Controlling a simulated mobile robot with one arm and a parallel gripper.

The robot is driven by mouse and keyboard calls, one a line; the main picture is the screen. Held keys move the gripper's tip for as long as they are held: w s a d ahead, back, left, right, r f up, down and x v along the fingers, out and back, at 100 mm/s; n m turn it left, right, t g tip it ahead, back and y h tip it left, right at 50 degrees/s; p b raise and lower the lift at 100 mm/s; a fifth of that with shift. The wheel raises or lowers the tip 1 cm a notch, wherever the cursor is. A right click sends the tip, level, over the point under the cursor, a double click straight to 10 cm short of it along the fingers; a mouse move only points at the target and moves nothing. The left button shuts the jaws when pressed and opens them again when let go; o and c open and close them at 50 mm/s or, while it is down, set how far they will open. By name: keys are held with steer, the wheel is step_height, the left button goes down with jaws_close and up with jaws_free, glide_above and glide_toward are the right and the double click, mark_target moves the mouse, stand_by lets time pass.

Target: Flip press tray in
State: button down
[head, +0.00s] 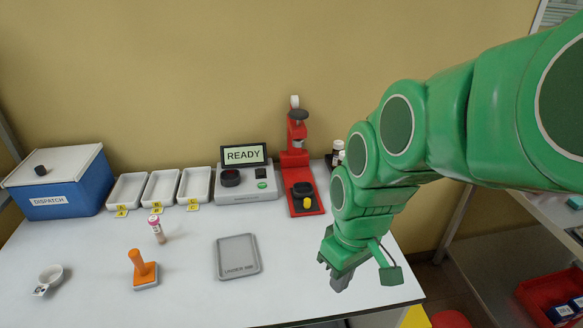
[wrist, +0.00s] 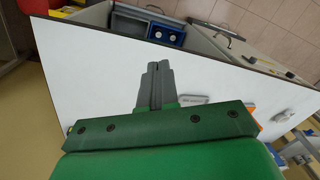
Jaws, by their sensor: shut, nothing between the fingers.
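The red press (head: 295,150) stands at the back of the white table, right of the analyser with the READY screen. Its black tray (head: 302,190) with a yellow tab (head: 307,203) sits low over the red base, in front of the column. I cannot tell whether the tray is swung in or out. My gripper (head: 338,282) is in front and to the right of the press, above the table's right part, apart from it. In the wrist view my gripper's fingers (wrist: 157,70) are together and hold nothing. The press is not clearly seen in that view.
A grey tray (head: 238,257), an orange-handled stamp (head: 143,270), a capped vial (head: 157,231) and a small white cup (head: 49,279) lie on the table (head: 195,290). Small bottles (head: 338,152) stand right of the press, partly behind my arm. White trays and a blue dispatch box (head: 62,190) are left.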

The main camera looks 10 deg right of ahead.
steer(key=w+d+f+n+t+y, duration=0.1)
steer(key=w+d+f+n+t, duration=0.1)
steer(key=w, duration=0.6)
steer(key=w+d+f+n+t+y, duration=0.1)
steer(key=w+d+f+n+t, duration=0.1)
steer(key=w+n, duration=0.3)
steer(key=w+d+f+n+t+y, duration=0.1)
steer(key=w+n, duration=0.3)
steer(key=w, duration=0.9)
steer(key=shift+d+f+t, duration=0.6)
steer(key=shift+d+f, duration=0.25)
steer(key=shift+f, duration=0.05)
glide_toward(304, 210)
steer(key=s+f, duration=0.1)
steer(key=s+a+f, duration=0.1)
steer(key=f, duration=0.1)
steer(key=shift+s+a+f, duration=0.15)
steer(key=shift+a+f, duration=0.05)
steer(key=shift+f, duration=0.1)
steer(key=shift+w+f, duration=0.1)
steer(key=shift+w, duration=2.05)
